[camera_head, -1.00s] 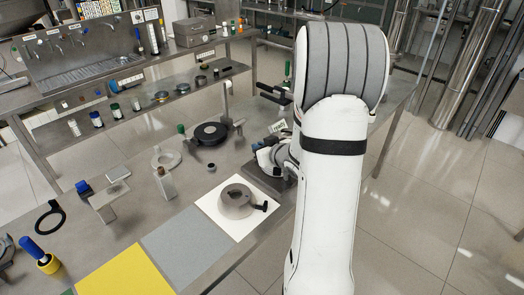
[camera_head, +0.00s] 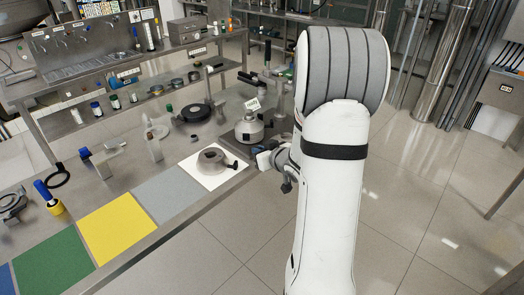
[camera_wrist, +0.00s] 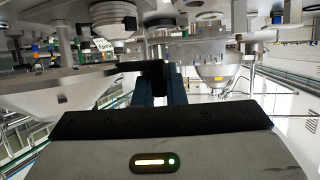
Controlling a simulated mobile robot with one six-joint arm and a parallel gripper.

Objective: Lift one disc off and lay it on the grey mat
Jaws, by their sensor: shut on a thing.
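My gripper (camera_wrist: 163,82) is shut, its dark fingers closed at a black tab. A large grey cone-shaped disc (camera_wrist: 60,98) lies at the left of the wrist view and seems joined to that tab. In the head view my gripper (camera_head: 270,162) is low at the bench's right edge, partly hidden by my arm; the disc is not clearly seen there. The separator (camera_head: 250,132) stands uncovered just behind it, with a tag above. The grey mat (camera_head: 168,197) lies flat and empty, left of my gripper.
A grey conical hood (camera_head: 211,159) with a black handle sits on a white mat (camera_head: 205,181) between my gripper and the grey mat. Yellow (camera_head: 116,228) and green (camera_head: 53,258) mats lie further left. A black ring part (camera_head: 194,112) stands behind. Open floor lies to the right.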

